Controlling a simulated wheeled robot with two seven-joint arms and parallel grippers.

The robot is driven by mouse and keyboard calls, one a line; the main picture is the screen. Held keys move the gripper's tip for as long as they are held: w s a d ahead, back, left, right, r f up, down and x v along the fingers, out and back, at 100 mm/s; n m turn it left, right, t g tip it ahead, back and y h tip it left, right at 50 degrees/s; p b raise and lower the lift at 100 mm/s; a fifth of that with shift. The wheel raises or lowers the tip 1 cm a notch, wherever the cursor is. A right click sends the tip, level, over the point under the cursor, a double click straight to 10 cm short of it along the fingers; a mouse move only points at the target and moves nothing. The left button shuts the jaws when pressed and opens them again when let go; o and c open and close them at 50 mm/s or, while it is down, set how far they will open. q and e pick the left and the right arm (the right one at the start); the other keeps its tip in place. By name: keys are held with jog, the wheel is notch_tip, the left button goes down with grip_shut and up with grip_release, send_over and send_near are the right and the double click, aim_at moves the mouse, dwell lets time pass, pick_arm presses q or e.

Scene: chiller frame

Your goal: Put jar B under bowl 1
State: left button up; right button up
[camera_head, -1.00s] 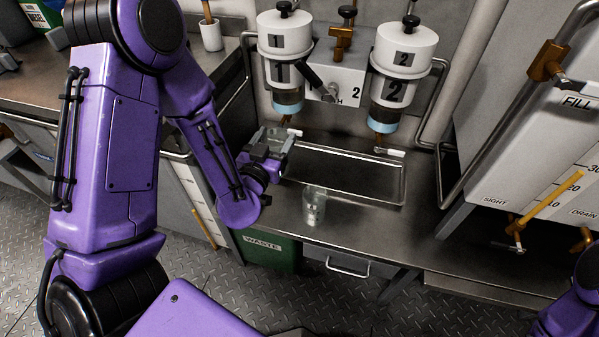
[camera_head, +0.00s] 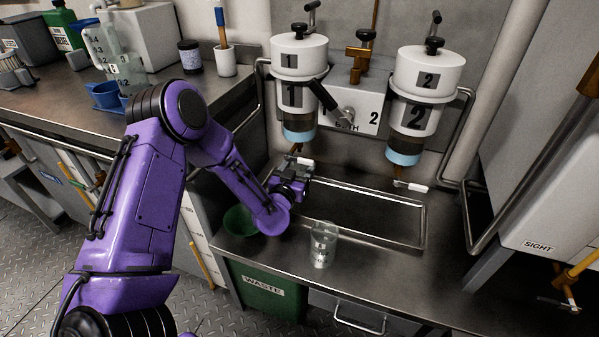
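Bowl 1 (camera_head: 299,93), a white and clear vessel marked 1, hangs on the wall with a brown outlet and a white-handled tap below it. Bowl 2 (camera_head: 418,100) hangs to its right. A clear jar (camera_head: 323,246) stands upright on the steel counter in front of the tray; its dark marking is too small to read surely. My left gripper (camera_head: 296,184) is just below the outlet of bowl 1, at the tray's left end. Its fingers are small and dark, so I cannot tell whether they hold anything. My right gripper is out of view.
A steel tray (camera_head: 424,226) lies under the bowls. A green round opening (camera_head: 240,219) is in the counter's left, above the green waste bin (camera_head: 268,297). A jug (camera_head: 117,62), a blue container (camera_head: 106,95) and a white brush pot (camera_head: 226,62) stand on the left bench.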

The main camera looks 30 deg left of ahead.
pick_arm(q)
jog(key=shift+w+a+f, duration=0.1)
jog(key=shift+w+f, duration=0.25)
jog(key=shift+f, duration=0.2)
jog(key=shift+r, duration=0.1)
jog(key=shift+f, duration=0.2)
jog(key=o, duration=1.5)
jog(key=shift+c, duration=0.2)
jog(key=shift+r, duration=0.15)
jog(key=shift+s, duration=0.2)
jog(key=v, duration=1.1)
jog(key=shift+s+p, duration=0.3)
